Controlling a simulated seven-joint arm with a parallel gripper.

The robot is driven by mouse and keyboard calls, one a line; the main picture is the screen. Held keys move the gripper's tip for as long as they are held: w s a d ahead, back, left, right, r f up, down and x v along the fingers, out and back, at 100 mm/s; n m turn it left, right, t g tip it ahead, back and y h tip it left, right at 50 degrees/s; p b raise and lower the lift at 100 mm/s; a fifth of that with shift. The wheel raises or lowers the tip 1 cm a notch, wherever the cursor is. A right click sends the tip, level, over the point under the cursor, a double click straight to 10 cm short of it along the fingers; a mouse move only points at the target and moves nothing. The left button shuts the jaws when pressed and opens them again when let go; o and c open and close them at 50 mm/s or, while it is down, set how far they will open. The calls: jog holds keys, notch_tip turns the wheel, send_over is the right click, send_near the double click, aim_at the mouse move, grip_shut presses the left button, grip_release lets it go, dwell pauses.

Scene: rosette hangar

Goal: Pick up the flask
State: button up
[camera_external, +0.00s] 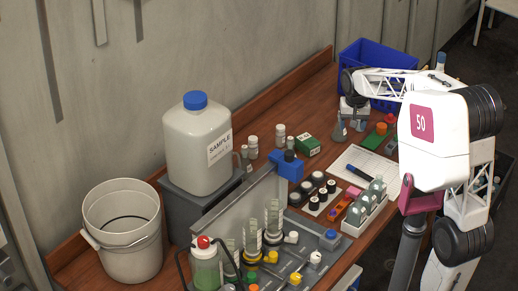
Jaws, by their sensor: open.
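A small grey, cone-shaped vessel that looks like the flask (340,131) stands on the wooden table, towards the back right. My gripper (352,117) points down just above and slightly right of it, with its jaws open. The gripper is small in the picture, and I cannot tell whether the fingers are around the vessel or beside it. Another small item stands close by, partly hidden by the gripper and too small to make out.
A blue crate (372,54) stands behind my gripper. A green box (307,145), small white bottles (252,147), paper sheet (345,163) and vial rack (366,207) lie nearer. A large sample jug (197,150) and white bucket (124,235) stand left. The table is crowded.

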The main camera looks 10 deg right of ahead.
jog(key=w+a+f, duration=0.5)
jog(key=w+a, duration=0.2)
jog(key=w, duration=0.3)
jog(key=m+g, duration=0.1)
send_over(290, 138)
notch_tip(290, 138, down, 8)
jog(key=shift+w+f, duration=0.1)
jog(key=shift+f, duration=0.05)
jog(key=shift+f, duration=1.3)
jog(key=shift+f, duration=2.6)
grip_shut()
